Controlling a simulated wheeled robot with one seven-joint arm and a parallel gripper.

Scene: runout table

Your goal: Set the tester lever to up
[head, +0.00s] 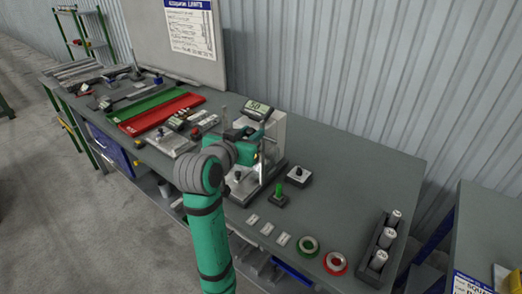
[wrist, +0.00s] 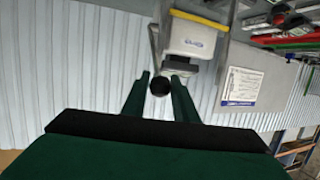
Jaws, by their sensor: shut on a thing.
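The tester (head: 273,140) is a pale grey upright unit on the table, with a small tilted display (head: 257,109) on top. In the wrist view its white housing (wrist: 192,42) is at the top centre, seen upside down. The tester lever is a thin metal arm (wrist: 154,45) ending in a round black knob (wrist: 160,87). My gripper (wrist: 161,85) has its two green fingers shut around the knob. In the head view my gripper (head: 248,133) is at the tester's upper front and hides the lever there, so its exact angle is hard to tell.
A green push button (head: 279,190) and a small box with a black knob (head: 299,174) stand right of the tester. Green and red rings (head: 335,262) and a rack of cylinders (head: 380,245) are at the right end. Green and red trays (head: 160,112) lie to the left.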

